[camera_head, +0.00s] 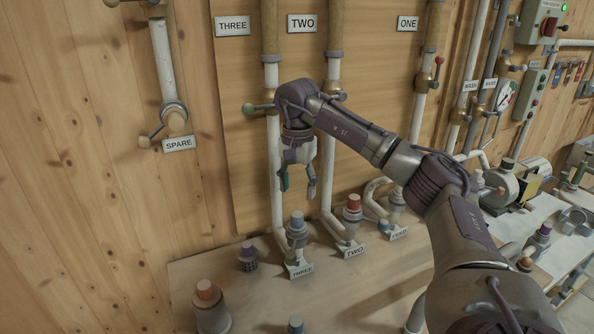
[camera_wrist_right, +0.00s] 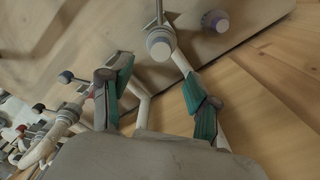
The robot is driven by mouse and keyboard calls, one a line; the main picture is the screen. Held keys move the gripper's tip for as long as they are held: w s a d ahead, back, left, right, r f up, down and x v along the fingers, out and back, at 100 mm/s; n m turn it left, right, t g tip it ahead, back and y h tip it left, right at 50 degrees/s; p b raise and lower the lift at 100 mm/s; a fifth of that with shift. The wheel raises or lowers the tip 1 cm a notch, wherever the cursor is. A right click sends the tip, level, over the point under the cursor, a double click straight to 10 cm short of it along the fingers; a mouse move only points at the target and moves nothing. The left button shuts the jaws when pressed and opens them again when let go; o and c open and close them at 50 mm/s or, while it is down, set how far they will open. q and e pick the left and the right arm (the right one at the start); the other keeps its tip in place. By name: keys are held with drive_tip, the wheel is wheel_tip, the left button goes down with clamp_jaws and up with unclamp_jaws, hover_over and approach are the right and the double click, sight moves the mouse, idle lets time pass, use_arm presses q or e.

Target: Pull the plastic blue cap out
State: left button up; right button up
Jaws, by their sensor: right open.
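A blue-grey cap (camera_head: 297,217) sits upright on the outlet fitting above the label THREE. My right gripper (camera_head: 298,193) hangs fingers down just above this cap, open and empty, apart from it. In the right wrist view the open fingers (camera_wrist_right: 157,80) point toward a pale capped fitting (camera_wrist_right: 160,44), which lies beyond them and roughly between them. Another small blue-topped piece (camera_head: 296,325) shows at the bottom edge of the head view, partly cut off. My left gripper is not in view.
A red cap (camera_head: 353,201) tops the fitting at label TWO, close to the right. A purple-topped piece (camera_head: 247,249) and an orange-topped piece (camera_head: 206,290) stand on the bench (camera_head: 350,285). White pipes (camera_head: 274,170) rise close behind the gripper. The bench's middle front is clear.

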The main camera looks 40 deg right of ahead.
sight(298, 213)
wheel_tip(298, 213, down, 9)
drive_tip(key=shift+r+p, duration=0.2)
drive_tip(key=shift+p, duration=0.5)
drive_tip(key=shift+r, duration=0.1)
clamp_jaws()
